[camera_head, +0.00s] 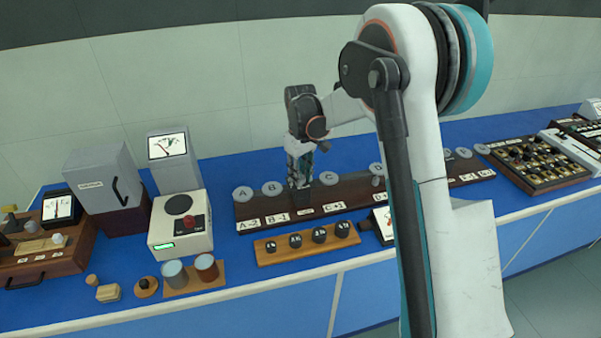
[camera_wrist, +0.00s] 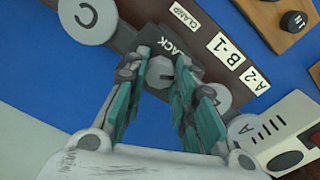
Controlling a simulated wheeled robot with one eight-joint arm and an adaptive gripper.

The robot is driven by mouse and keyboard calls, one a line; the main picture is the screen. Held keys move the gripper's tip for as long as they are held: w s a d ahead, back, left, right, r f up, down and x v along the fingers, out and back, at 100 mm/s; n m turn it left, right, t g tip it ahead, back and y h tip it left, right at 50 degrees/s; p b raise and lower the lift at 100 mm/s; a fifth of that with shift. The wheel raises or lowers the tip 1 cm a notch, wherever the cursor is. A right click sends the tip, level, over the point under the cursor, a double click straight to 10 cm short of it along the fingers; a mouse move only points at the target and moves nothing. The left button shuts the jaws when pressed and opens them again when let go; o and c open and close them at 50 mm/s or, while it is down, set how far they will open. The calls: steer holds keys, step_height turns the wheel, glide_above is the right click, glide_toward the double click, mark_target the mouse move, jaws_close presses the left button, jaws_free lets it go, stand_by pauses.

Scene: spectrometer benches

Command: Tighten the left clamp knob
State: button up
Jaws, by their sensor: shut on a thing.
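The left clamp knob (camera_wrist: 160,72) is a grey round knob on a dark plate lettered "...LACK", with a "CLAMP" label (camera_wrist: 188,20) beside it. It sits between discs B and C on the long brown rail (camera_head: 260,209). My gripper (camera_head: 300,185) points down at this spot in the head view and hides the knob there. In the wrist view my gripper (camera_wrist: 165,85) has its teal-padded fingers on either side of the knob, shut on it. The fingers partly cover the knob and disc B (camera_wrist: 218,97). Disc C (camera_wrist: 86,15) is clear of the fingers.
A wooden rack of black weights (camera_head: 308,243) lies in front of the rail. My arm hides part of the rail's right side. A tray of small dark parts (camera_head: 537,163) is far right.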

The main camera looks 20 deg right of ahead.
steer(key=m, duration=0.3)
steer(key=shift+m, duration=0.3)
steer(key=shift+m+p, duration=0.3)
steer(key=shift+m, duration=1.5)
steer(key=o, duration=1.1)
step_height(320, 180, up, 12)
